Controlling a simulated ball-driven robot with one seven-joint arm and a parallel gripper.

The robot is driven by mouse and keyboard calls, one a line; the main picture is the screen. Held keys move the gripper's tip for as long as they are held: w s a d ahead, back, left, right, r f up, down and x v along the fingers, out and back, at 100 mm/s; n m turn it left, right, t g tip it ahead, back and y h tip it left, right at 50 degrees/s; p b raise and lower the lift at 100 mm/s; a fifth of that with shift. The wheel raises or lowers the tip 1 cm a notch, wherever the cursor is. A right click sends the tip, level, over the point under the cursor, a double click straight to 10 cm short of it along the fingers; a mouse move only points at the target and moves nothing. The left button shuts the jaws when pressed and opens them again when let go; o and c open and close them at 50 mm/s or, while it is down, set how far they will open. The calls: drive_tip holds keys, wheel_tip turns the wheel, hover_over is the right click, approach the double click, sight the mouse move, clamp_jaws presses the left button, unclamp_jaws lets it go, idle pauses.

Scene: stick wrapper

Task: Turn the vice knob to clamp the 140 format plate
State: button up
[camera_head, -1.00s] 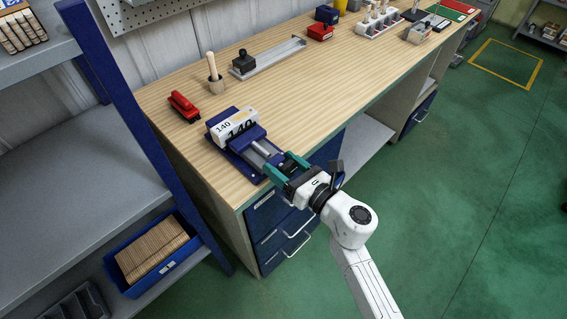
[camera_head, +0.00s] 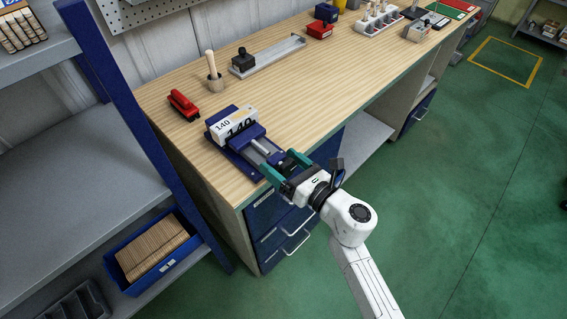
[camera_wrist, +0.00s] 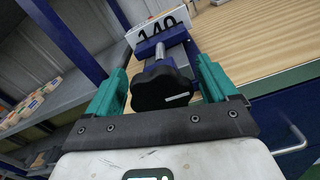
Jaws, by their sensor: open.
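The blue vice (camera_head: 240,154) sits near the front left corner of the workbench. The white 140 format plate (camera_head: 234,123) stands upright in it, and it also shows in the wrist view (camera_wrist: 158,25). The black lobed vice knob (camera_wrist: 161,90) is at the near end of the vice's screw, with a pale mark on its face. My gripper (camera_head: 283,165) is at the knob end of the vice. Its teal fingers (camera_wrist: 160,82) are open, one on each side of the knob, with visible gaps.
The wooden workbench (camera_head: 330,85) has drawers below its front edge. A red stapler-like tool (camera_head: 183,105), a pestle in a mortar (camera_head: 214,76) and a metal rail with a black block (camera_head: 268,57) lie behind the vice. A blue-framed shelf (camera_head: 125,120) stands at the left.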

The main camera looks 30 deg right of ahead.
drive_tip(key=b+v, duration=0.2)
drive_tip(key=v, duration=0.8)
drive_tip(key=shift+s, duration=0.4)
drive_tip(key=shift+d+r, duration=0.1)
